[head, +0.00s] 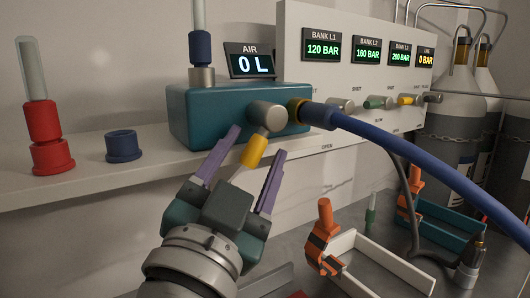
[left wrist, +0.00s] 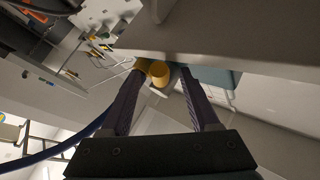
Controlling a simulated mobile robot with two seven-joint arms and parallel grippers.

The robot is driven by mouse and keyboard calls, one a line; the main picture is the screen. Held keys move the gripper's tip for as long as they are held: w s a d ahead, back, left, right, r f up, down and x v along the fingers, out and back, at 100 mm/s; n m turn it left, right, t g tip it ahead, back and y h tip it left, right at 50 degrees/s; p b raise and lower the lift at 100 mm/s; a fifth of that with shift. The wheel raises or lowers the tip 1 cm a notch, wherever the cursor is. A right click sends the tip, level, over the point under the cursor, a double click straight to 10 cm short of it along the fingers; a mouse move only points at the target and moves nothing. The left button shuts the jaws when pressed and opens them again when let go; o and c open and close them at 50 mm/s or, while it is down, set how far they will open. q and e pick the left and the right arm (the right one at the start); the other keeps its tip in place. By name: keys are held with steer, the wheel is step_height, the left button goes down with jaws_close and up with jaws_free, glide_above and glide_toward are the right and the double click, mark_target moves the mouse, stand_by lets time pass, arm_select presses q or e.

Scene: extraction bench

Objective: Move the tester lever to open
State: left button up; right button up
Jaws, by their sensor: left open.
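The tester is a teal box (head: 220,112) on the white shelf, with an AIR display (head: 250,63) reading 0 L. Its lever (head: 254,152) has a grey hub on the front and a yellow tip that points down and slightly left. My left gripper (head: 257,142) is open, with its purple fingers on either side of the lever. In the left wrist view the yellow lever tip (left wrist: 160,73) shows between the fingertips of the left gripper (left wrist: 163,72). I cannot tell whether either finger touches it. My right gripper is not in view.
A blue hose (head: 420,165) runs from the tester's right side across to the right. A white panel (head: 350,18) with bank displays and small valves stands behind. Red fittings (head: 45,120) and a blue ring (head: 122,146) sit left.

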arm_select(q)
jaws_close()
stand_by(0.5)
